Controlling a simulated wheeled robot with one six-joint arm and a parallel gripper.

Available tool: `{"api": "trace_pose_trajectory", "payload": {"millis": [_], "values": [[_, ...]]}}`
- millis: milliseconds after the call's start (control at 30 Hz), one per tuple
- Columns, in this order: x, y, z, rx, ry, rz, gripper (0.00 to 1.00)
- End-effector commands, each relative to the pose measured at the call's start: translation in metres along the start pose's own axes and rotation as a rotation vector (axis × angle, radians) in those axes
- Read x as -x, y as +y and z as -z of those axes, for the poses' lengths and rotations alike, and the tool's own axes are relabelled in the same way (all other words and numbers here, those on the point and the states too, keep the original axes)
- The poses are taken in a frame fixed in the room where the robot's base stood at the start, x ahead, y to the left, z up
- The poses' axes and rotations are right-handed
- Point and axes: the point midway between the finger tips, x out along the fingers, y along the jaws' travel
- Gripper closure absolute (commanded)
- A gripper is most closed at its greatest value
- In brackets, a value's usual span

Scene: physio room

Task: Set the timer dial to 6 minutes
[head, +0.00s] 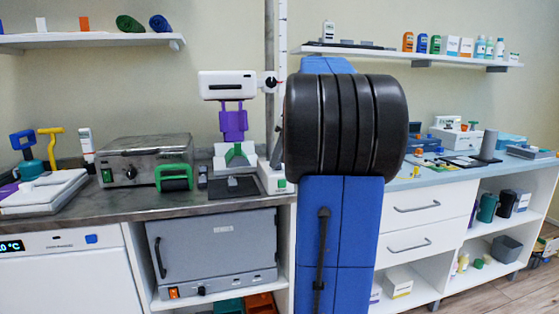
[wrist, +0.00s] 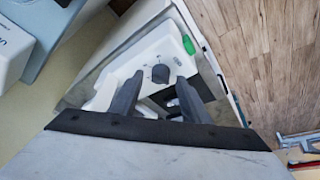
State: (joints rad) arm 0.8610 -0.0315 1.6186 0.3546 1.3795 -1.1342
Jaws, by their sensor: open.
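In the wrist view a dark round timer dial (wrist: 160,73) sits on the face of a white device (wrist: 153,50). Small marks show around the dial, too small to read, so I cannot tell its setting. My gripper (wrist: 159,80) is open, with one dark finger on each side of the dial in the picture. The dial shows in the gap between the fingertips, and I see no contact. The gripper is not visible in the head view, where my own arm blocks the middle. I cannot tell for sure which device there carries this dial.
A green part (wrist: 187,45) shows beside the dial, near the counter edge, with wood floor (wrist: 265,60) beyond.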

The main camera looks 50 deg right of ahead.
Motion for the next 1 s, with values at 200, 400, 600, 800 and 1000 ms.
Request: {"api": "trace_pose_trajectory", "payload": {"millis": [200, 400, 600, 800, 1000], "values": [[-0.0092, -0.0002, -0.0001, 0.0, 0.0, 0.0, 0.58], [-0.0094, -0.0001, -0.0001, 0.0, 0.0, 0.0, 0.58], [-0.0093, -0.0001, -0.0001, 0.0, 0.0, 0.0, 0.98], [-0.0091, -0.0001, -0.0001, -0.005, 0.0, -0.002, 0.98], [-0.0089, -0.0007, 0.0, -0.049, 0.0, -0.023, 0.98]]}}
